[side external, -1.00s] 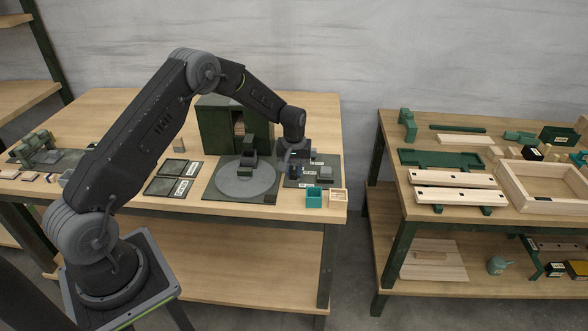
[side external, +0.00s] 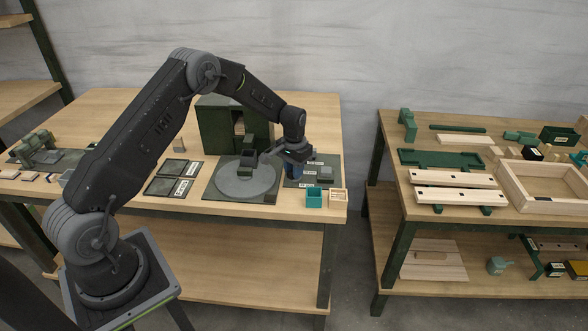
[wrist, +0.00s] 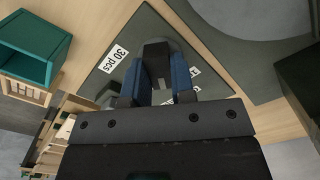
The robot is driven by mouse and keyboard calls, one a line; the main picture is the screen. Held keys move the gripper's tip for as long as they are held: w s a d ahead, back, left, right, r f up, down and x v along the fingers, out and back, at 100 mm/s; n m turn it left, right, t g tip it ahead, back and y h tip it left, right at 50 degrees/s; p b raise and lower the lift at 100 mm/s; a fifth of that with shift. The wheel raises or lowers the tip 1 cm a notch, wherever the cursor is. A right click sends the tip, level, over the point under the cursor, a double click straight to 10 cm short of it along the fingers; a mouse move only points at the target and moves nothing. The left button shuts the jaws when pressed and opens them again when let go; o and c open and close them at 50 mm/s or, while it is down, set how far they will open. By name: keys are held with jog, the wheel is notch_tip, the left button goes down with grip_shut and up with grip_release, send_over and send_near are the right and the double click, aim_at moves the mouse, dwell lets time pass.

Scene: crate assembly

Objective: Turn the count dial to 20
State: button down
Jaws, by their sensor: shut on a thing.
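The count dial (wrist: 156,57) is a dark knob on a dark green plate (wrist: 108,86) with white labels. In the wrist view it stands between the blue fingertips of my gripper (wrist: 157,80), which is shut on it. The "30 pcs" label (wrist: 113,58) lies left of the dial. Other labels (wrist: 194,72) on the right are partly hidden by a finger, and I cannot read them. In the side view my gripper (side external: 295,170) is low over the left part of the plate (side external: 333,164). Which label the dial points at cannot be told.
A round grey turntable (side external: 240,182) lies just left of the plate. A teal bin (side external: 314,198) and a small wooden tray (side external: 339,194) stand at the table's front right edge. A green cabinet (side external: 216,128) stands behind.

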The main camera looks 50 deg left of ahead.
jog(key=shift+m, duration=2.3)
jog(key=c, duration=1)
grip_release()
jog(key=shift+o, duration=0.2)
jog(key=shift+r, duration=0.1)
notch_tip(320, 180, up, 14)
